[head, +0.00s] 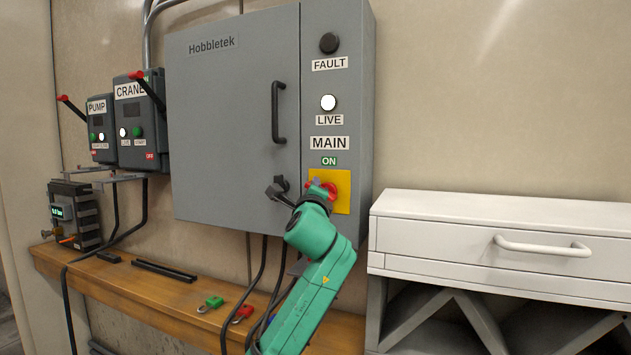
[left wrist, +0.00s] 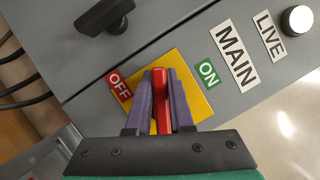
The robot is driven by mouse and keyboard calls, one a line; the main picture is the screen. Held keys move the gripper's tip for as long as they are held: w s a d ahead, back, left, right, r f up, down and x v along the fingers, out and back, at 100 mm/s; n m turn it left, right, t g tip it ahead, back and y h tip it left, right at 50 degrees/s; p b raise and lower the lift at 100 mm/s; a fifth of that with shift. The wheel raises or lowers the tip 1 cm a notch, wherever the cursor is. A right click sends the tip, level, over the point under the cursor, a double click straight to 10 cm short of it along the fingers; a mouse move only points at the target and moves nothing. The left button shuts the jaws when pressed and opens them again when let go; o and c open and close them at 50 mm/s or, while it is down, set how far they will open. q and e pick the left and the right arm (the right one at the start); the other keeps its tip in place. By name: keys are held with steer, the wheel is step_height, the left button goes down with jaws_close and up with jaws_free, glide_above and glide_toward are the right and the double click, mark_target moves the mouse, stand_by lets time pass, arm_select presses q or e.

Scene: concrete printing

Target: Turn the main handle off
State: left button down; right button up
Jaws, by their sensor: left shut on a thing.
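The red main handle (left wrist: 160,100) sits on a yellow plate (left wrist: 203,103) between a red OFF label (left wrist: 119,86) and a green ON label (left wrist: 208,73). My left gripper (left wrist: 161,74) is shut on the handle, with one purple finger along each side. In the head view, the handle (head: 331,187) shows beside my left gripper (head: 318,189), on the yellow plate (head: 343,180) under the MAIN label (head: 329,143). The OFF label is hidden there. The handle lies crosswise between the two labels in the wrist view. My right gripper is not in view.
The grey cabinet (head: 225,120) has a black door handle (head: 277,112) and a black latch (head: 277,187) close to my gripper. PUMP (head: 98,128) and CRANE (head: 137,120) boxes are at left. A white drawer unit (head: 470,240) stands at right. Padlocks (head: 212,303) lie on the wooden shelf (head: 150,300).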

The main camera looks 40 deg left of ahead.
arm_select(q)
steer(key=n, duration=0.1)
steer(key=n+g+p, duration=0.1)
steer(key=n, duration=0.1)
steer(key=shift+a+f+n, duration=0.1)
steer(key=shift+f+n, duration=0.2)
steer(key=shift+f, duration=0.1)
steer(key=shift+f+n+g+h+p, duration=0.35)
steer(key=shift+n+g+p, duration=0.25)
steer(key=shift+n, duration=0.4)
steer(key=shift+f, duration=0.1)
steer(key=c, duration=0.8)
jaws_free()
